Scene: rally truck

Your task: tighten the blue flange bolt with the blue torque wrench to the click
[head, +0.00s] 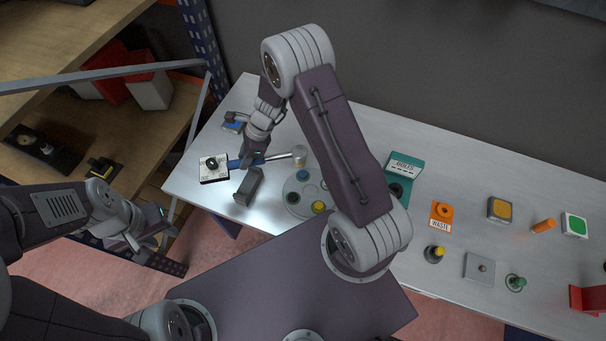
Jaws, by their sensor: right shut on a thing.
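My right gripper (250,158) is shut on the blue torque wrench (275,157), over the left part of the table. The wrench lies roughly level, its silver head (299,153) pointing right. The head is just above, in the picture, the round grey flange (306,190). The blue flange bolt (303,175) shows at the flange's upper edge. A green bolt (292,198) and a yellow bolt (318,207) are on it too. I cannot tell whether the wrench touches a bolt. My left gripper (150,236) hangs off the table's left end; its finger gap is unclear.
A wooden shelf (60,40) stands at the left.

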